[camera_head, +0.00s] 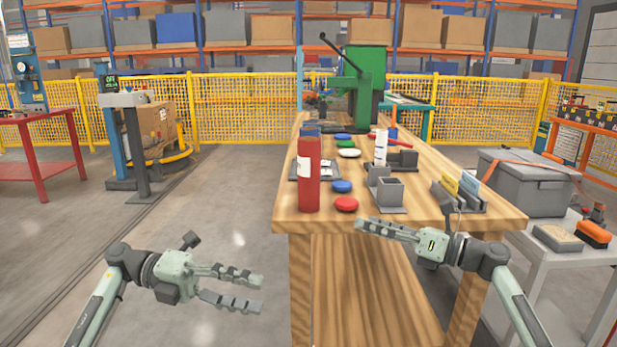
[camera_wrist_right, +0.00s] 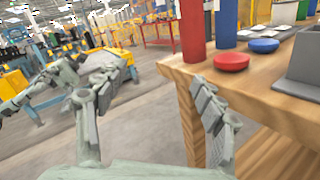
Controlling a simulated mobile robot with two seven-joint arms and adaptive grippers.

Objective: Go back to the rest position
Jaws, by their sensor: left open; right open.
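My left gripper (camera_head: 233,288) is open and empty over the bare floor, left of the wooden bench (camera_head: 400,230). My right gripper (camera_head: 372,228) is at the bench's near edge. In the head view its fingers overlap each other. In the right wrist view my right gripper (camera_wrist_right: 150,110) is open, with nothing between its fingers. One of its fingers shows in front of the bench's edge; I cannot tell whether it touches. My left gripper also shows at the left of the right wrist view (camera_wrist_right: 40,90).
On the bench stand a red cylinder (camera_head: 309,180), red and blue discs (camera_head: 346,204), grey holders (camera_head: 389,193) and a green press (camera_head: 362,85). A grey case (camera_head: 525,185) sits on a side table at right. The floor at left (camera_head: 200,220) is clear.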

